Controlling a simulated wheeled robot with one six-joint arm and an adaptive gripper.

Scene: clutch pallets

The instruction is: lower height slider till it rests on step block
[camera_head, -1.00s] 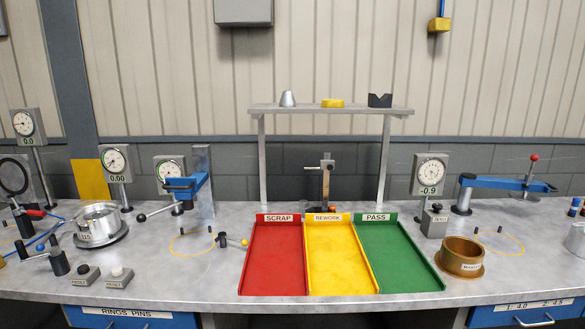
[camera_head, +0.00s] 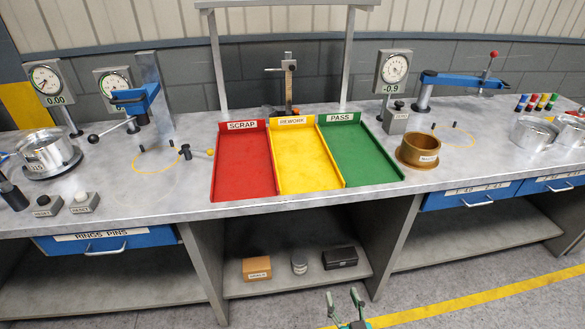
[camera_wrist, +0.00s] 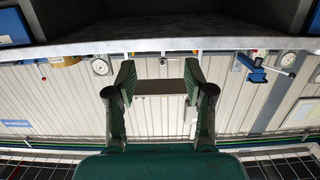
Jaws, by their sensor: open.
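An upright height gauge (camera_head: 289,84) stands on the bench behind the trays. Its slider (camera_head: 288,66) is near the top of the post, with a thin arm reaching left. The gauge's foot is partly hidden by the rework tray, and I cannot make out a step block for sure. My gripper (camera_head: 343,296) is low in front of the bench, well apart from the gauge. Its two fingers are spread and empty. In the wrist view, my gripper (camera_wrist: 159,86) is open, with an upside-down view of the bench edge and wall beyond it.
Red scrap (camera_head: 243,165), yellow rework (camera_head: 303,160) and green pass (camera_head: 360,155) trays lie before the gauge, under a raised shelf. A blue-armed fixture (camera_head: 135,98) stands left. A brass ring (camera_head: 418,150) and a dial gauge (camera_head: 394,68) stand right.

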